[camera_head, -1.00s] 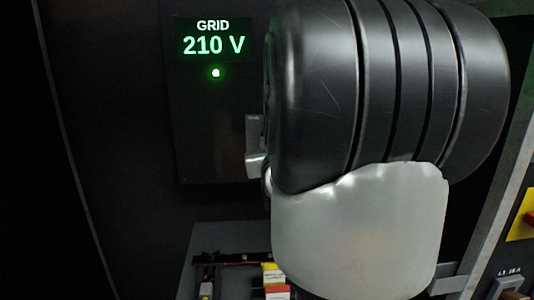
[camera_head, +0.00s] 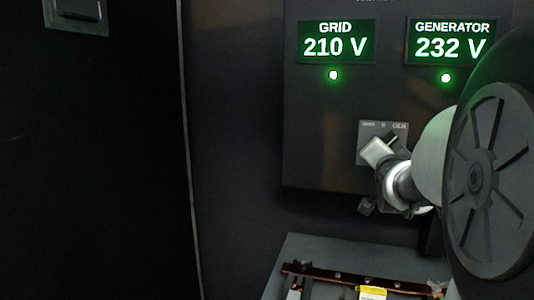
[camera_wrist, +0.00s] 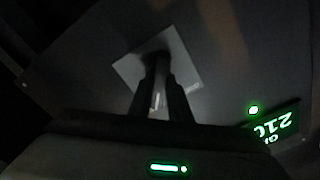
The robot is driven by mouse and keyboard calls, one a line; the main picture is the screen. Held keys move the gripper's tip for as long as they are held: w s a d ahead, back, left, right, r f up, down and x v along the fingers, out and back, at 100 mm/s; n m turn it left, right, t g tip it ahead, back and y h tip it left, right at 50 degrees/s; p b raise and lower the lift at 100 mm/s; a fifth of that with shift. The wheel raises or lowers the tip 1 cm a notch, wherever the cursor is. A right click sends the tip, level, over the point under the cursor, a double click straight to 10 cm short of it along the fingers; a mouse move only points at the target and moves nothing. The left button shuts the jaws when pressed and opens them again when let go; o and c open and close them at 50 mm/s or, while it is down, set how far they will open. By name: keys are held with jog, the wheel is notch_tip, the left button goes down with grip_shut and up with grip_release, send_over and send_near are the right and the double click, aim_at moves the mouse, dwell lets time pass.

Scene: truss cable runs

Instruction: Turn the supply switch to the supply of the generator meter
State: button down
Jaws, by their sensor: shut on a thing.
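The supply switch plate (camera_head: 368,130) is a small grey square on the dark panel, below and between the two meters. The generator meter (camera_head: 449,41) reads 232 V in green and the grid meter (camera_head: 336,41) reads 210 V. My gripper (camera_head: 385,149) is at the switch plate, shut on the switch handle. The right-hand plate label looks like GEN; the left one is too small to read.
Green lamps are lit below the grid meter (camera_head: 333,75) and the generator meter (camera_head: 446,78). Below the panel is a grey shelf (camera_head: 300,250) with a copper-coloured bar and a yellow-labelled part (camera_head: 371,292). My arm fills the right side. Dark space lies left.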

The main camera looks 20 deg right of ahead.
jog(key=shift+r+m+b, duration=0.15)
jog(key=shift+m+b, duration=0.15)
jog(key=shift+m, duration=0.4)
jog(key=c, duration=1.6)
grip_release()
jog(key=shift+c, duration=0.2)
